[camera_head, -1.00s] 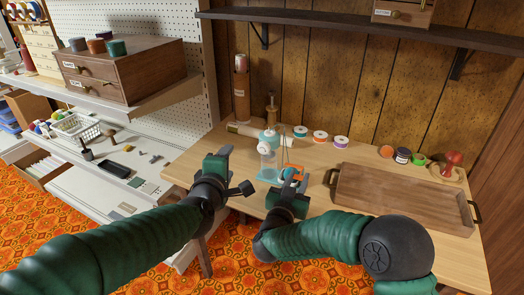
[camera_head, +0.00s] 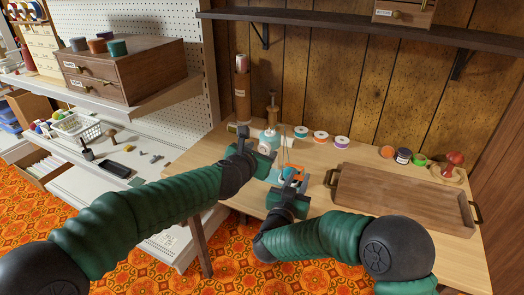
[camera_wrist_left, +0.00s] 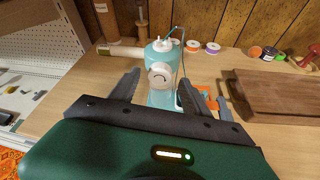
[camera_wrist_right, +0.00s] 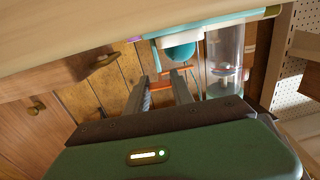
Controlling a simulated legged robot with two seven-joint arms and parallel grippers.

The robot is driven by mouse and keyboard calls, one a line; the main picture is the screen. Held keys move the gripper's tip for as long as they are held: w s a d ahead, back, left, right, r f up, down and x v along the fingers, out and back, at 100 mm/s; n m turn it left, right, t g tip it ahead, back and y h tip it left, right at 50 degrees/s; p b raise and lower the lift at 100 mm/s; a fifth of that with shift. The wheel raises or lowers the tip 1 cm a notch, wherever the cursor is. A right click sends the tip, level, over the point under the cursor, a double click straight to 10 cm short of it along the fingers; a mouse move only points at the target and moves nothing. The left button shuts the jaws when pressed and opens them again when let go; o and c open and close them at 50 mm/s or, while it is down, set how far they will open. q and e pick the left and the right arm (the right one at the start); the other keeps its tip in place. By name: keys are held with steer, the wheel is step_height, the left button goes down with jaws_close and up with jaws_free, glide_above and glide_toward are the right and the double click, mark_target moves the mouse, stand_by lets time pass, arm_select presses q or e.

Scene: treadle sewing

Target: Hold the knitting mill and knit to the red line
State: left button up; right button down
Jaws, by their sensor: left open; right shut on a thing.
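The knitting mill, a teal machine with a white round knob, stands on the table in the left wrist view (camera_wrist_left: 165,55). Its clear cylinder (camera_wrist_right: 225,60) shows in the right wrist view. My left gripper (camera_head: 256,143) is open at the mill; in the left wrist view its fingers lie on either side of the mill body, with no clear contact. My right gripper (camera_head: 291,178) is shut on an orange handle (camera_wrist_right: 158,78) beside the mill. In the head view my left gripper partly hides the mill.
A wooden tray (camera_head: 400,213) with dark handles lies right of the mill. Several thread spools (camera_head: 320,136) stand along the back of the table, with a red darning-mushroom-like object (camera_head: 454,160) at the right. A shelf unit (camera_head: 150,185) stands left of the table.

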arm_select(q)
steer(key=shift+x, duration=0.9)
steer(key=shift+s, duration=0.1)
steer(key=shift+c, duration=0.3)
jaws_close()
steer(key=shift+s+d+f+m+t+y, duration=0.1)
steer(key=shift+m+t+y, duration=0.4)
steer(key=shift+m, duration=0.55)
steer(key=shift+d+f+m+t+y, duration=0.1)
steer(key=shift+m+t+y, duration=0.4)
steer(key=shift+m, duration=0.55)
